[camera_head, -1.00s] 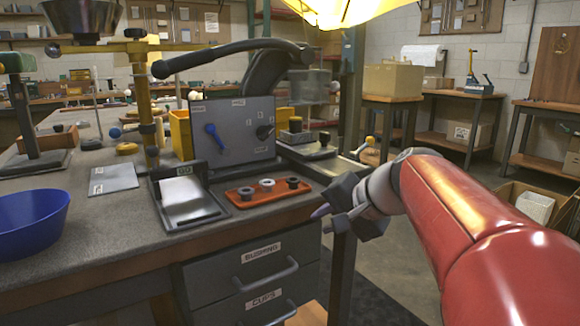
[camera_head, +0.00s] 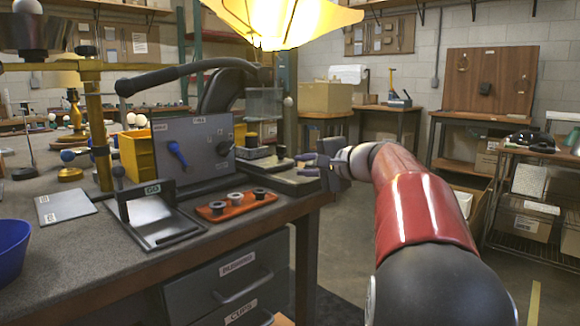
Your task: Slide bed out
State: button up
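A grey machine (camera_head: 195,145) with an upright front panel, a blue lever and a long dark arm stands on the workbench. A low flat grey bed (camera_head: 287,181) extends at its right, near the bench's right edge; a small dark knob (camera_head: 281,153) stands up at its back. My gripper (camera_head: 307,165) is at the bed's right end, pointing left, with its two fingers apart and nothing seen between them. The gripper overlaps the bed's end in this view; I cannot tell whether they touch.
An orange tray (camera_head: 238,207) with several dark rings and a hinged black frame marked GO (camera_head: 158,215) sit in front of the machine. A blue bowl (camera_head: 12,250) is at left. Drawers (camera_head: 237,280) are below the bench. Open floor lies right of it.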

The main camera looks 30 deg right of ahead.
aim_at(287, 166)
jog(key=shift+x, duration=2.3)
jog(key=shift+c, duration=0.4)
grip_shut()
